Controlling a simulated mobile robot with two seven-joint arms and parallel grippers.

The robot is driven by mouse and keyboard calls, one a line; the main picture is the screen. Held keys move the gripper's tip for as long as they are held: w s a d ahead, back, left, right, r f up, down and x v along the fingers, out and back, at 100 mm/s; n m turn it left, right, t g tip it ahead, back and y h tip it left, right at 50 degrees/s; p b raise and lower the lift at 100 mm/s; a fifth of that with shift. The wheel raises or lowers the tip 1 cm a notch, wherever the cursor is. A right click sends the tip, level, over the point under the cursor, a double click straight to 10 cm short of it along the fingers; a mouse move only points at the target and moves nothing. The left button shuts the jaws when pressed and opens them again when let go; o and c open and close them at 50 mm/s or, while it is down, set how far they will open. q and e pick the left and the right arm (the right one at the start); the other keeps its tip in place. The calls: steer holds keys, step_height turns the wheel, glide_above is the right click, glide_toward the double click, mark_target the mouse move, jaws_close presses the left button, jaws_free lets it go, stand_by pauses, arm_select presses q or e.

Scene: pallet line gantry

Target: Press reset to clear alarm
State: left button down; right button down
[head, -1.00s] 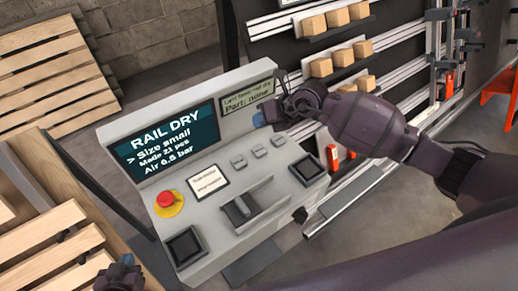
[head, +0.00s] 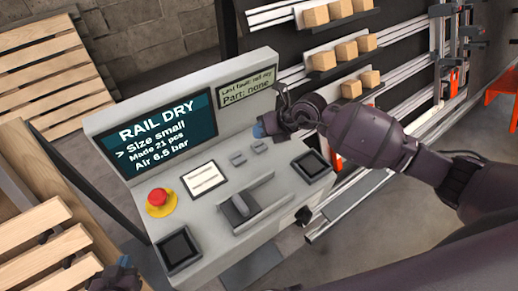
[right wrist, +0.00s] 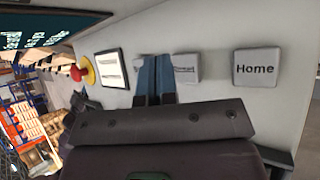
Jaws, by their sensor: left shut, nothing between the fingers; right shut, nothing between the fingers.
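The grey control console (head: 225,180) carries a row of small grey buttons. In the head view the left button (head: 238,158) and middle button (head: 259,146) show; the third is hidden by my right gripper (head: 261,130). Its blue fingertips are shut and empty, just above the row. In the right wrist view the shut fingers (right wrist: 155,78) cover most of the left button and overlap the edge of the middle one (right wrist: 186,68), whose label is only partly visible. The right button reads "Home" (right wrist: 257,68). Contact cannot be told. My left gripper (head: 123,263) is low at the left, shut and empty.
The main screen (head: 160,135) reads "RAIL DRY"; a small display (head: 248,88) ends "Part: none". Wooden pallets (head: 40,75) lie left.

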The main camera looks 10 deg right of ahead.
mark_target(259, 147)
steer(key=shift+f, duration=0.7)
arm_select(q)
steer(key=shift+f, duration=0.4)
steer(key=shift+s+f, duration=0.15)
steer(key=shift+s, duration=0.25)
steer(key=shift+w, duration=0.35)
steer(key=shift+s, duration=0.3)
arm_select(e)
steer(key=shift+f, duration=0.15)
steer(key=shift+f, duration=0.25)
arm_select(q)
steer(key=shift+w, duration=0.25)
arm_select(e)
steer(key=shift+f, duration=0.1)
